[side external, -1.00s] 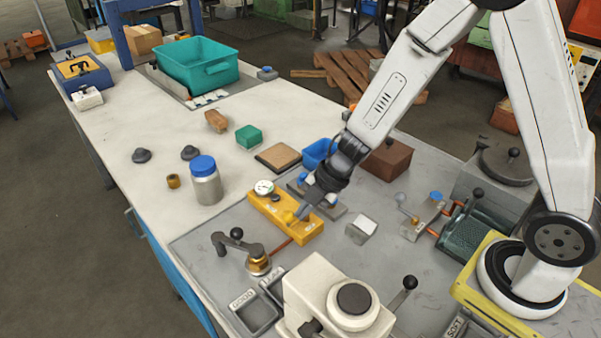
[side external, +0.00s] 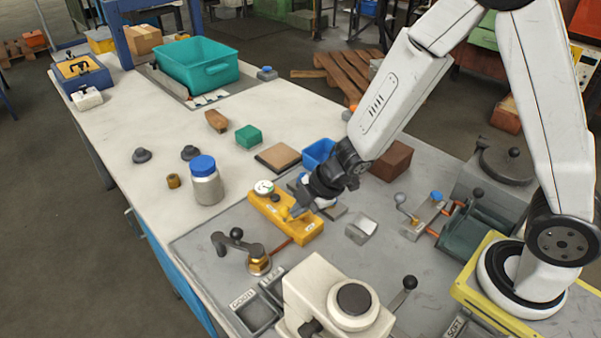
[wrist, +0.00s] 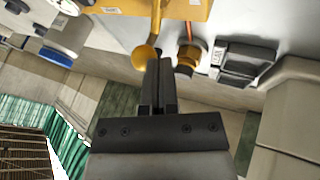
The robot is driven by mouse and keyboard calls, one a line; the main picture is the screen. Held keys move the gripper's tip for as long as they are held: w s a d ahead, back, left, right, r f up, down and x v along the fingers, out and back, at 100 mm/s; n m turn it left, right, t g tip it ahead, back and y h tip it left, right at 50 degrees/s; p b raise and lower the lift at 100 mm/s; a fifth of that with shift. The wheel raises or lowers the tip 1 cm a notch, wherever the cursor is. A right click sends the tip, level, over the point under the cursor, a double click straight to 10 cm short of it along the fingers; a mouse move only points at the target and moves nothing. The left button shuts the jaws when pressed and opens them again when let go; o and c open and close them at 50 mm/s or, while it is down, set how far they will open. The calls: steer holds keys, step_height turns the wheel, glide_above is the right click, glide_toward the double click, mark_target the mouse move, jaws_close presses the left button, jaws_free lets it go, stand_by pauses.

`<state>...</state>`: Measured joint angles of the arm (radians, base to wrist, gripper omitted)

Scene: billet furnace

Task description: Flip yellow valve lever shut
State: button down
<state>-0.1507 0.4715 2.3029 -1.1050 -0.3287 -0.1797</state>
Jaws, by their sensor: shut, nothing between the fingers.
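The yellow valve block (side external: 308,230) lies on the grey plate in the side view, with a round gauge (side external: 264,187) at its far end. Its small yellow lever (side external: 286,214) sits on top, near the middle. In the wrist view, the block (wrist: 190,8) is at the top edge and the lever's rounded yellow end (wrist: 143,57) shows just left of the fingertips. My gripper (side external: 295,211) is shut and empty, slanting down close to the lever. Its closed fingers (wrist: 160,64) appear beside the lever's end; I cannot tell whether they touch it.
A blue-lidded jar (side external: 207,186) stands to the left. A white machine (side external: 325,285) is at the front. A blue bin (side external: 319,153) sits behind my gripper.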

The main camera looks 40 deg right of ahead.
steer(key=shift+w+a+m+t+h, duration=0.1)
steer(key=shift+w+m+t+h, duration=0.25)
steer(key=shift+m, duration=0.45)
steer(key=shift+m+h, duration=0.35)
steer(key=shift+m, duration=0.15)
steer(key=shift+w, duration=0.95)
steer(key=shift+w+d, duration=0.4)
steer(key=shift+w, duration=0.05)
steer(key=shift+w+d, duration=0.2)
steer(key=shift+s+r, duration=0.1)
steer(key=v, duration=0.7)
steer(key=shift+r, duration=0.15)
stand_by(0.3)
steer(key=shift+s+d, duration=0.1)
steer(key=shift+s, duration=0.1)
